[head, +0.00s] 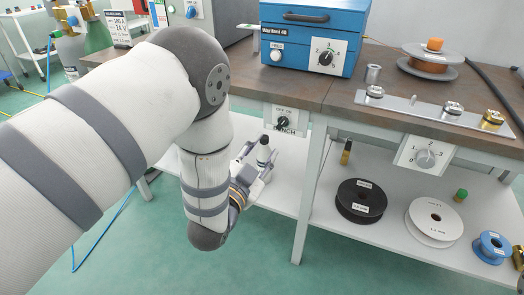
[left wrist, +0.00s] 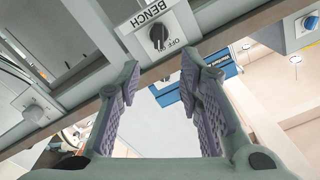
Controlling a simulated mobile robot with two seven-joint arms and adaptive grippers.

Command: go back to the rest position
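My left arm comes in from the left in the head view and bends down in front of the bench. My left gripper (head: 258,172) is low, beside the bench front and below the bench switch (head: 283,122). In the left wrist view the fingers of the gripper (left wrist: 157,78) stand apart with nothing between them. The black knob of the bench switch (left wrist: 158,38) shows just beyond the fingertips, apart from them as far as I can tell. My right gripper is in neither view.
The bench top (head: 335,98) carries a blue welder (head: 313,38), a copper wire spool (head: 431,62) and a metal strip with fittings (head: 415,106). The lower shelf holds a black spool (head: 361,201) and a white spool (head: 434,221). Green floor (head: 250,262) is clear in front.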

